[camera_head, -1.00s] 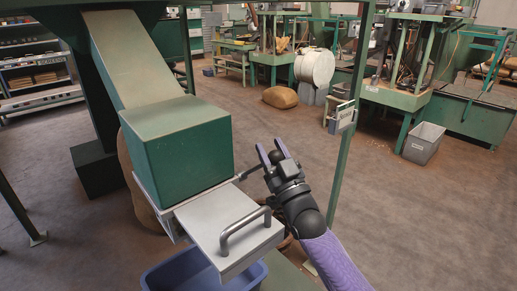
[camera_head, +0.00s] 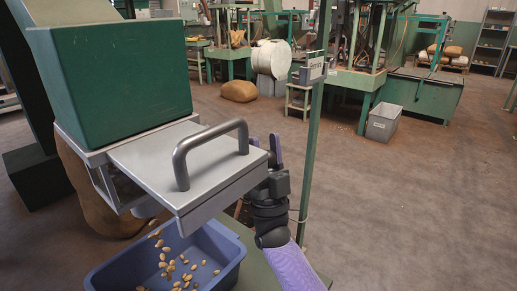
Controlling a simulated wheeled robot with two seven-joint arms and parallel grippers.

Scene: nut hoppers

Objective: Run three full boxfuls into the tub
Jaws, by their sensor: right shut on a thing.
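The green hopper box (camera_head: 110,80) stands at left above a grey metal box (camera_head: 185,165) with a bar handle (camera_head: 200,145) on its flat top. Nuts (camera_head: 165,262) drop from below the metal box into the blue tub (camera_head: 225,262) under it; some are in mid-air. My right gripper (camera_head: 274,150) is at the right edge of the metal box, partly hidden behind it. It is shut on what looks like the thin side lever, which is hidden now. My left gripper is not in view.
A brown sack (camera_head: 90,195) stands behind the metal box. The floor at right is open, with a grey bin (camera_head: 383,122) and green machines farther back.

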